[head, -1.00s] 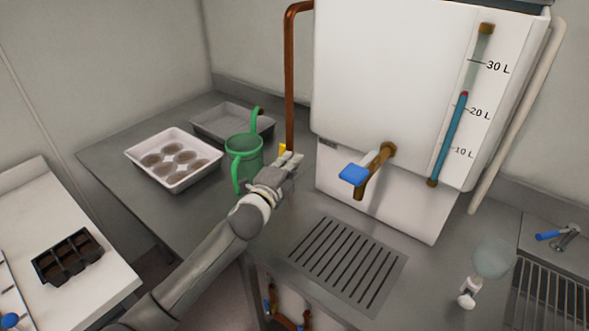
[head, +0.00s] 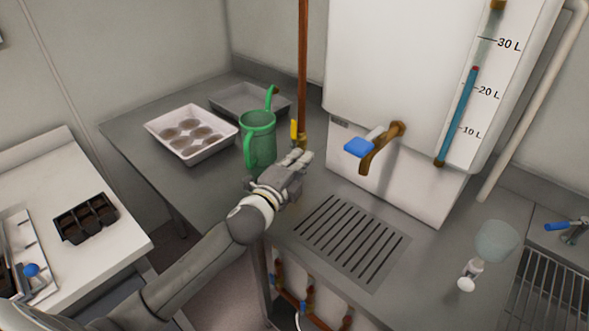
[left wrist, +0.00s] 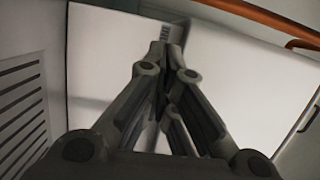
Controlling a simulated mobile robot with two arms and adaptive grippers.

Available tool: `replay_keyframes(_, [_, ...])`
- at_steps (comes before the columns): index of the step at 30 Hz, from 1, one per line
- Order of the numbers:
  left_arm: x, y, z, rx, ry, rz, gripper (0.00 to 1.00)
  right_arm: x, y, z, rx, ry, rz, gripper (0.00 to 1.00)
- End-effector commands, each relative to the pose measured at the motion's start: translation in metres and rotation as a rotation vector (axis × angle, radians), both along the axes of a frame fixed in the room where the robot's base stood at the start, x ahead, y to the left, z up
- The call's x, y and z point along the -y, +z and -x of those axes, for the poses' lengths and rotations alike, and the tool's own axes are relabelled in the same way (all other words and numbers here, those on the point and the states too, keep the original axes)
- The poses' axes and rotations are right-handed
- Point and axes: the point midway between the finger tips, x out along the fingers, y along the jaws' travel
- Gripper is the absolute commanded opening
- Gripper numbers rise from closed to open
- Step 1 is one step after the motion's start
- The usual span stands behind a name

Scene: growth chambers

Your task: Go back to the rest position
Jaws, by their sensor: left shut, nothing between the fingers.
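My left gripper (head: 300,160) is over the metal bench, just right of and in front of the green watering can (head: 260,148). It is apart from the can, as far as the head view shows. In the left wrist view its fingers (left wrist: 166,40) are closed together with nothing between them, facing the white tank front (left wrist: 240,80).
The white tank (head: 390,60) with a blue-handled tap (head: 360,147) stands behind a slotted drain (head: 350,240). A white tray (head: 190,135) and a grey tray (head: 245,100) lie at the back left. A black seedling tray (head: 86,218) sits on the white bench (head: 130,240).

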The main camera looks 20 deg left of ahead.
Motion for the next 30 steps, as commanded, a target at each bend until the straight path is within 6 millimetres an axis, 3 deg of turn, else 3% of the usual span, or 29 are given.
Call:
replay_keyframes(6, [-0.003,-0.001,0.024,0.000,0.001,0.000,0.00,0.009,-0.007,0.002,-0.004,0.003,0.011,0.40])
replay_keyframes(14, [-0.003,-0.001,0.031,-0.005,0.003,0.006,0.00,0.014,-0.007,0.004,-0.006,0.003,0.018,0.40])
replay_keyframes(17, [-0.004,-0.013,0.039,-0.049,0.026,0.061,0.00,0.015,-0.007,0.004,-0.007,0.002,0.018,0.40])
replay_keyframes(19, [-0.006,-0.032,0.051,-0.123,0.068,0.153,0.00,0.015,-0.007,0.005,-0.008,0.002,0.018,0.40])
replay_keyframes(23, [-0.010,-0.085,0.097,-0.342,0.207,0.409,0.00,0.015,-0.007,0.005,-0.008,0.002,0.018,0.40])
replay_keyframes(27, [-0.009,-0.143,0.167,-0.603,0.404,0.692,0.00,0.015,-0.007,0.005,-0.008,0.002,0.018,0.40])
replay_keyframes(30, [-0.004,-0.170,0.215,-0.754,0.538,0.840,0.00,0.015,-0.007,0.006,-0.009,0.001,0.019,0.40])
